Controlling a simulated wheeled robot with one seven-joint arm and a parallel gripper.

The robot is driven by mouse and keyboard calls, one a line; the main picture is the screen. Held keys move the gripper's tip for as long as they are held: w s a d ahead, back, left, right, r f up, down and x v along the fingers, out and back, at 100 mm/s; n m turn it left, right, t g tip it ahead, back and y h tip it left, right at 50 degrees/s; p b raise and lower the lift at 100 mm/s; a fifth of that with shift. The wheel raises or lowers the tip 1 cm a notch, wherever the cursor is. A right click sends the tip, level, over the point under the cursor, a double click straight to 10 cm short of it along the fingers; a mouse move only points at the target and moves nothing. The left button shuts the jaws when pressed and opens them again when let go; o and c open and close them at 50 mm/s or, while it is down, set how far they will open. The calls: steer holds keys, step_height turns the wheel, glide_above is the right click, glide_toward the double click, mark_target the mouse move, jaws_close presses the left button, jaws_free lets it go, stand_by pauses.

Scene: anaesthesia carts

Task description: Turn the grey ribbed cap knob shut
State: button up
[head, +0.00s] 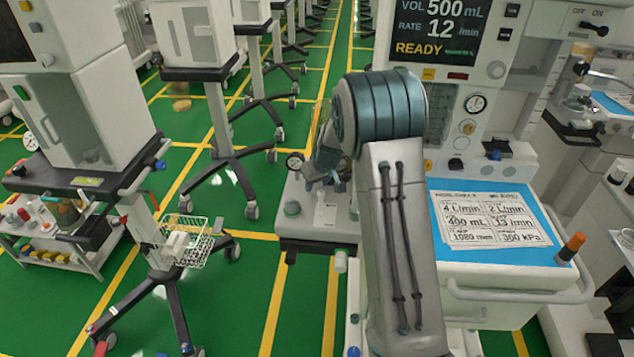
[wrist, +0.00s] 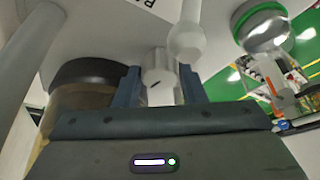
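A pale grey cap knob (wrist: 158,72) with a short black mark shows between the two blue-grey fingers of my gripper (wrist: 160,85) in the wrist view. The fingers stand apart, one on each side of it. Whether they press on it or leave a thin gap cannot be told. The lower part of the knob is hidden behind my gripper's body. In the head view my arm hides the knob, and my fingertips are not clear there.
In the wrist view a white rounded post (wrist: 187,38) stands close by the knob, a dark-lidded amber canister (wrist: 85,85) is at left, and a green-ringed clear dome (wrist: 262,25) is at right. In the head view a cart with a wire basket (head: 185,245) stands left.

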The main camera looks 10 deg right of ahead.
steer(key=c, duration=0.4)
steer(key=shift+c, duration=0.2)
steer(key=shift+m, duration=0.3)
steer(key=m+h+p, duration=0.1)
steer(key=m, duration=0.1)
steer(key=m+p, duration=0.1)
steer(key=shift+a+r+m+h, duration=0.1)
steer(key=shift+a+m+h, duration=0.1)
steer(key=shift+m+h, duration=0.2)
steer(key=m+h+p, duration=0.1)
steer(key=m, duration=0.1)
steer(key=m+h+p, duration=0.1)
steer(key=m, duration=0.2)
steer(key=shift+a+g+p, duration=0.1)
steer(key=shift+g+p, duration=0.3)
steer(key=m, duration=0.3)
steer(key=m+g+h+p, duration=0.1)
steer(key=m, duration=0.1)
steer(key=shift+w+m+h, duration=0.15)
steer(key=shift+m+h, duration=0.15)
steer(key=shift+m, duration=0.1)
steer(key=shift+w+a+m+g+b, duration=0.15)
steer(key=shift+m+g, duration=0.4)
steer(key=shift+m, duration=0.75)
steer(key=shift+s+d+m+g+b, duration=0.15)
steer(key=shift+m+g, duration=0.4)
steer(key=shift+m, duration=0.75)
steer(key=shift+w+a, duration=0.1)
steer(key=shift+a, duration=0.05)
